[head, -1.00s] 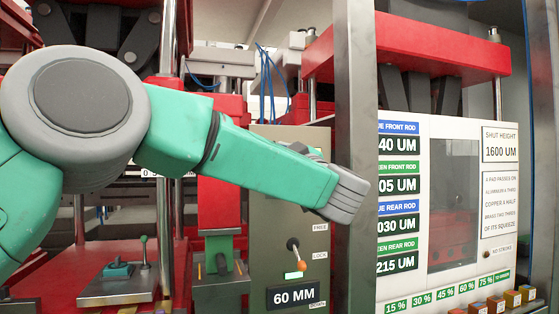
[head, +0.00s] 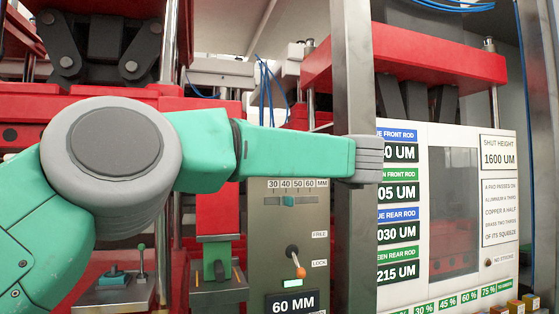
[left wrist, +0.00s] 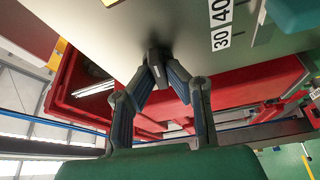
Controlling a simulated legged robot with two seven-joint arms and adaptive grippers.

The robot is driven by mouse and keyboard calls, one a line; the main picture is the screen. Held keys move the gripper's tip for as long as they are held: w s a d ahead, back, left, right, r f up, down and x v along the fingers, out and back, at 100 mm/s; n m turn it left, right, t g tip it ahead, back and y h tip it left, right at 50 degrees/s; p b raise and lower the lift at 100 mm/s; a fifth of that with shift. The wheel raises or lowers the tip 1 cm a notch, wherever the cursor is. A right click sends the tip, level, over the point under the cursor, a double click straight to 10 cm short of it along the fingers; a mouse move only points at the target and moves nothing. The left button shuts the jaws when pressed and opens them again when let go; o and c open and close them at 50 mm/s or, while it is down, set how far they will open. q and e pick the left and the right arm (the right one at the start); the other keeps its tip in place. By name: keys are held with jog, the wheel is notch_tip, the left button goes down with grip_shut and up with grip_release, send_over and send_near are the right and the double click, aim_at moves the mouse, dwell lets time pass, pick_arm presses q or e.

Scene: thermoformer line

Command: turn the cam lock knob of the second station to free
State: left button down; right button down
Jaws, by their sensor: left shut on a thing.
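My left gripper (left wrist: 158,68) shows in the left wrist view, its two fingers closed on a small dark knob (left wrist: 158,54) at the grey-green panel face (left wrist: 110,25). Below the scale, a lever with an orange tip (head: 299,272) hangs down slightly right, near the FREE (head: 320,234) and LOCK (head: 320,263) labels. I cannot tell the knob's exact angle. My right gripper is not in view.
A 30–60 MM scale (head: 297,184) with a teal pointer (head: 288,201) lies just below my forearm. A grey metal post (head: 354,60) stands right behind my wrist. A white display panel (head: 450,290) is further right, red presses (head: 400,55) around.

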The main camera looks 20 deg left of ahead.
pick_arm(q)
jog(key=shift+n+g, duration=0.3)
jog(key=shift+n, duration=0.5)
jog(key=shift+h, duration=0.3)
jog(key=c, duration=1.6)
grip_release()
jog(key=shift+w+f, duration=0.1)
jog(key=shift+w, duration=0.05)
jog(key=v, duration=1.2)
